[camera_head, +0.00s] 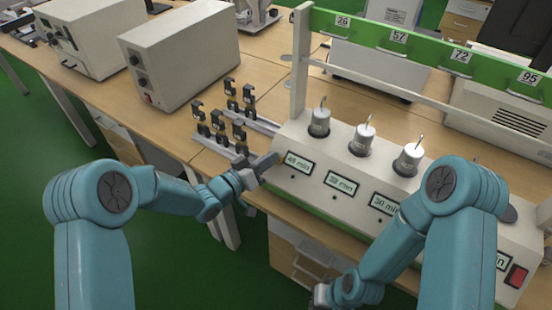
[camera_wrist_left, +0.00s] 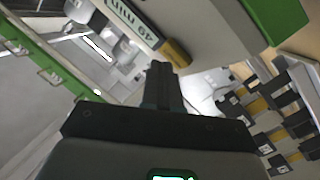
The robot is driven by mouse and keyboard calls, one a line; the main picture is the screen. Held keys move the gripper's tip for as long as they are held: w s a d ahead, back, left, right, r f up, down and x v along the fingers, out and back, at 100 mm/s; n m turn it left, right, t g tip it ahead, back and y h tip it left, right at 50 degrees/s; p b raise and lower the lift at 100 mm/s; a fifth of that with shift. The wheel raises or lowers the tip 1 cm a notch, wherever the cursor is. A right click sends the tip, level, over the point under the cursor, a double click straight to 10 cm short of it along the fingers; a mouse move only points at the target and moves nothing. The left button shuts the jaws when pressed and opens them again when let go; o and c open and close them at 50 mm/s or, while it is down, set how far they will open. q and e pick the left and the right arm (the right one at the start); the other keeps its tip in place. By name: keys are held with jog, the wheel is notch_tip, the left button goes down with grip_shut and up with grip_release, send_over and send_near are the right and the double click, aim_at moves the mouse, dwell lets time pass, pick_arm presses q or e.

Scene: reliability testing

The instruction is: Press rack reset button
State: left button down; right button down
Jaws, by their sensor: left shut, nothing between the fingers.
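A pale grey rack unit (camera_head: 330,155) stands on the bench with several small displays on its sloped front, each with a small dark round spot below it. The leftmost display (camera_head: 299,163) also shows in the left wrist view (camera_wrist_left: 130,18). My left gripper (camera_head: 268,162) is shut and empty, with its tips close to the left end of this front. In the left wrist view its fingertips (camera_wrist_left: 160,70) are just below a small brass-coloured piece (camera_wrist_left: 177,53) beside the display; contact cannot be told. My right gripper (camera_head: 320,295) is low, in front of the bench, its fingers unclear.
A red switch (camera_head: 516,276) is at the rack's right end, beyond my right arm. Metal cylinders with pins (camera_head: 364,139) stand on the rack top. Black clamps (camera_head: 228,120) stand to the left. A green numbered rail (camera_head: 430,45) runs behind.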

pick_arm(q)
jog(key=shift+w+d+f+b, duration=0.15)
jog(key=shift+f+b, duration=0.15)
jog(key=shift+b, duration=0.05)
jog(key=shift+r, duration=0.15)
dwell(0.5)
jog(key=shift+s+a+r, duration=0.35)
jog(key=shift+s+r, duration=0.1)
jog(key=shift+r, duration=0.05)
jog(key=s+r, duration=0.1)
jog(key=a+r+p, duration=0.1)
jog(key=s+a+r+p, duration=0.1)
jog(key=shift+s+r, duration=0.35)
dwell(0.8)
